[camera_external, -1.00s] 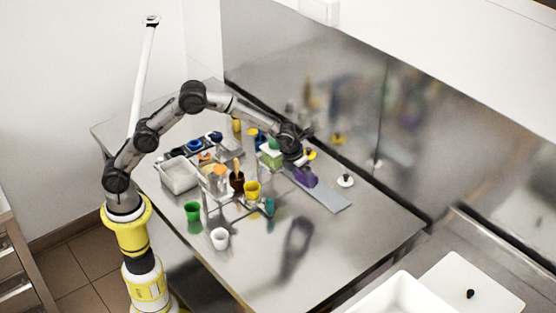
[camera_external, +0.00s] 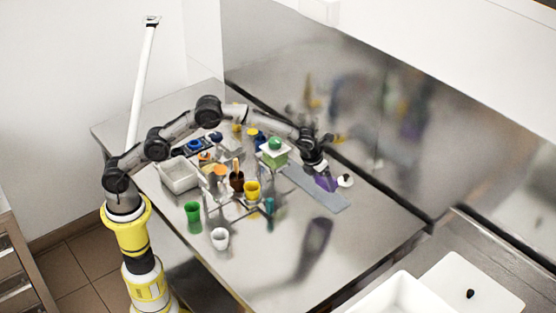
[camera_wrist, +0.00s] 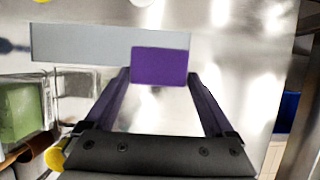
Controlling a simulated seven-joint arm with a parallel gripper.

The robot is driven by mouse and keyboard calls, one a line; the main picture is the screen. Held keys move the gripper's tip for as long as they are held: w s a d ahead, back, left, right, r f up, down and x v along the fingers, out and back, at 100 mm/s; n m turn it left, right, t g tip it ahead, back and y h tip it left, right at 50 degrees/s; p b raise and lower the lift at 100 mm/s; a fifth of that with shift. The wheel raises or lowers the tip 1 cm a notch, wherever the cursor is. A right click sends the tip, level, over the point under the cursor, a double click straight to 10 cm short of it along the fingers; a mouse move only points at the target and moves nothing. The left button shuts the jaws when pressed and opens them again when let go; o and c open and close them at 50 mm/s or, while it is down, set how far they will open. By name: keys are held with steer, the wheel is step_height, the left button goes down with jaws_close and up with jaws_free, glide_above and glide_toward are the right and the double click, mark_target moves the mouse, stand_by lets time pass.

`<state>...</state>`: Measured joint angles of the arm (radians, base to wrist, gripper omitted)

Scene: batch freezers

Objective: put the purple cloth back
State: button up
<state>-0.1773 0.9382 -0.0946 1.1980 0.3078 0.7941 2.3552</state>
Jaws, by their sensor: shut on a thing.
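The purple cloth (camera_external: 326,184) is held in my gripper (camera_external: 320,173), over or at the right part of a flat grey strip (camera_external: 339,203) near the back wall. In the wrist view the cloth (camera_wrist: 160,66) shows as a flat purple rectangle between the fingertips of my gripper (camera_wrist: 159,77). Its upper part overlaps the right end of the grey strip (camera_wrist: 80,43) in that view. I cannot tell whether the cloth touches the strip. The fingers are shut on the cloth.
A green-topped container (camera_external: 274,153) stands left of my gripper. A white round thing with a dark top (camera_external: 345,181) is close on the right. Several cups, including a yellow one (camera_external: 252,190) and a green one (camera_external: 193,211), stand further left. The front right of the steel table (camera_external: 370,245) is clear.

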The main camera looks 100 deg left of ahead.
glide_above(333, 201)
steer(key=s+d, duration=0.1)
step_height(333, 201, down, 4)
steer(key=shift+s+d+f, duration=0.1)
steer(key=shift+s+f, duration=0.05)
steer(key=shift+f, duration=1.65)
steer(key=shift+f, duration=0.15)
steer(key=o, duration=0.9)
steer(key=v, duration=1.2)
steer(key=shift+w, duration=0.25)
